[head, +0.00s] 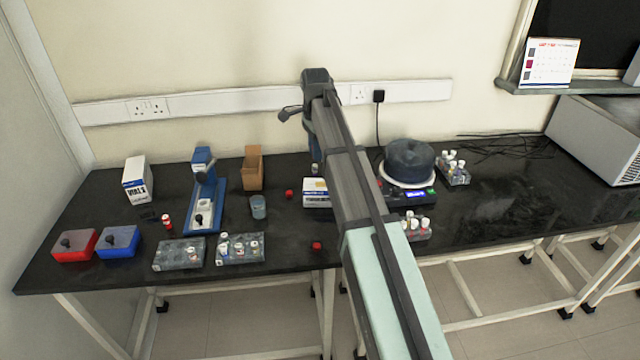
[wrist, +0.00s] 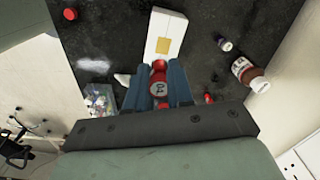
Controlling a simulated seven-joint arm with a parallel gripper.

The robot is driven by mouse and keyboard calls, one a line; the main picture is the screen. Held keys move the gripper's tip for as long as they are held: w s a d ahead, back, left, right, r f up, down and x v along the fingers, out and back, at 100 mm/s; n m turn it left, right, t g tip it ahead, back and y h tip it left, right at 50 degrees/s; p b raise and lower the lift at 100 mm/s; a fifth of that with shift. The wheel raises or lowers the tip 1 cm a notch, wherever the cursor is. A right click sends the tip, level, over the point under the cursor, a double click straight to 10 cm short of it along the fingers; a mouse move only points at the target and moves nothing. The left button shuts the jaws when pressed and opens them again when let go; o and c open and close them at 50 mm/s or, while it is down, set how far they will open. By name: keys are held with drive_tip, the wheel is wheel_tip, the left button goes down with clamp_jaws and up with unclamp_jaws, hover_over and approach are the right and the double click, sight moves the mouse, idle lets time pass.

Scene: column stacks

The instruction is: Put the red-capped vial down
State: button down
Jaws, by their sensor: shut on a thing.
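My gripper (wrist: 158,80) is shut on the red-capped vial (wrist: 158,88), seen in the wrist view between its two blue fingers. The vial's cap end faces the camera, with a pale label mark on it. The black bench top (wrist: 205,50) lies beyond it, and I cannot tell how high the vial is above it.
A white box with a yellow label (wrist: 165,35) lies just beyond the fingertips. A red-and-white bottle (wrist: 248,74) and a small vial (wrist: 225,44) stand to the right. A rack of vials (wrist: 100,102) is left.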

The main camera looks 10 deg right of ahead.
sight(316, 186)
drive_tip(key=shift+f, duration=4.95)
drive_tip(key=shift+f, duration=0.1)
drive_tip(key=c, duration=1)
unclamp_jaws()
wheel_tip(316, 186, up, 12)
drive_tip(key=shift+r, duration=0.15)
drive_tip(key=shift+o, duration=0.3)
